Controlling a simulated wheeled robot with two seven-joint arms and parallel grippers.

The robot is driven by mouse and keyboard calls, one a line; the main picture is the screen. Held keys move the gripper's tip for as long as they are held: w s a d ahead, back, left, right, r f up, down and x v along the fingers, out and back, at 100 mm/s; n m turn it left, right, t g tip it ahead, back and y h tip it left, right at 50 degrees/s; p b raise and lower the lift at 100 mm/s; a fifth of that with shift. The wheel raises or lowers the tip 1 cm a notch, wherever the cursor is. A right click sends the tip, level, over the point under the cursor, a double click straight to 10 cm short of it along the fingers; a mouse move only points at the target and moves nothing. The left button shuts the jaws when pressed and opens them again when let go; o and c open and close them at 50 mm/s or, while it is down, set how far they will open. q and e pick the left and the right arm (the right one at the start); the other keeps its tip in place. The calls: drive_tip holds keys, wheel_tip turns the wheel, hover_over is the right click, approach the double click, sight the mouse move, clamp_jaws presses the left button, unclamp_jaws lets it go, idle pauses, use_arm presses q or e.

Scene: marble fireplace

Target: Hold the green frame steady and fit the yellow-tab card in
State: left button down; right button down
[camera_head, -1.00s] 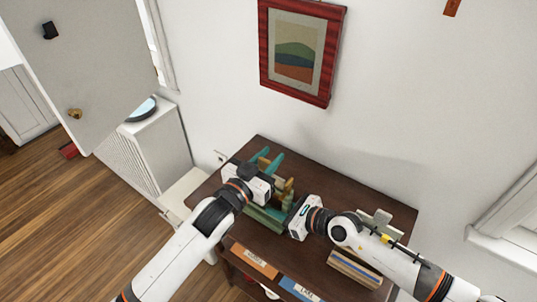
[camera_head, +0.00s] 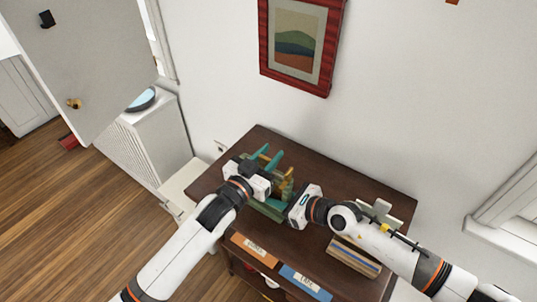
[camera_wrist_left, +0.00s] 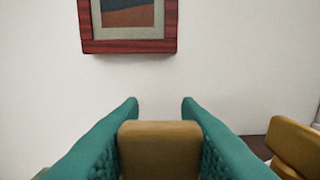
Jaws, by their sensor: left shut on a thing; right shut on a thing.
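The green frame (camera_head: 266,209) stands on the dark wooden table, its long front bar showing below my left gripper. My left gripper (camera_head: 268,157) is over the frame from the left; its teal fingers are shut on a tan block-like part, which sits between them in the left wrist view (camera_wrist_left: 160,150). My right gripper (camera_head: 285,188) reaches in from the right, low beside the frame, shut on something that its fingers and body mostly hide. Tan pieces show near its fingers, but I cannot tell which is the yellow-tab card. Another tan piece (camera_wrist_left: 298,147) shows at the right of the wrist view.
The table (camera_head: 335,180) is bare behind the grippers.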

use_arm(q)
drive_tip(key=c, duration=0.5)
unclamp_jaws()
drive_tip(key=shift+r, duration=3)
use_arm(e)
drive_tip(key=c, duration=1.1)
unclamp_jaws()
